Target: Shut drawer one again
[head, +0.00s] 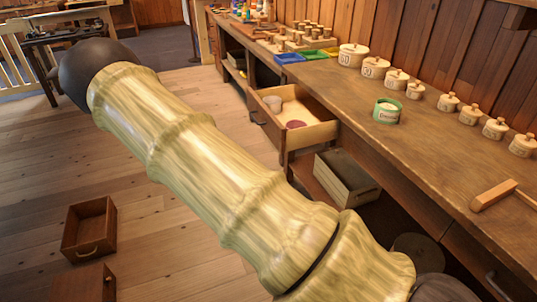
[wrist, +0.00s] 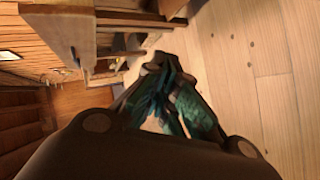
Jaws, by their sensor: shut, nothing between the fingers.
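A wooden drawer (head: 310,135) stands pulled out of the long workbench in the head view. I cannot read a number on it. I cannot tell whether that wood is the same drawer. The gripper is out of sight in the head view, where my arm fills the middle.
The workbench (head: 430,150) carries lidded canisters (head: 353,55), a green tin (head: 387,111) and a wooden mallet (head: 494,195). A crate (head: 346,180) sits beneath the bench. A loose wooden box (head: 89,230) lies on the floor at left. Floor beside the bench is mostly clear.

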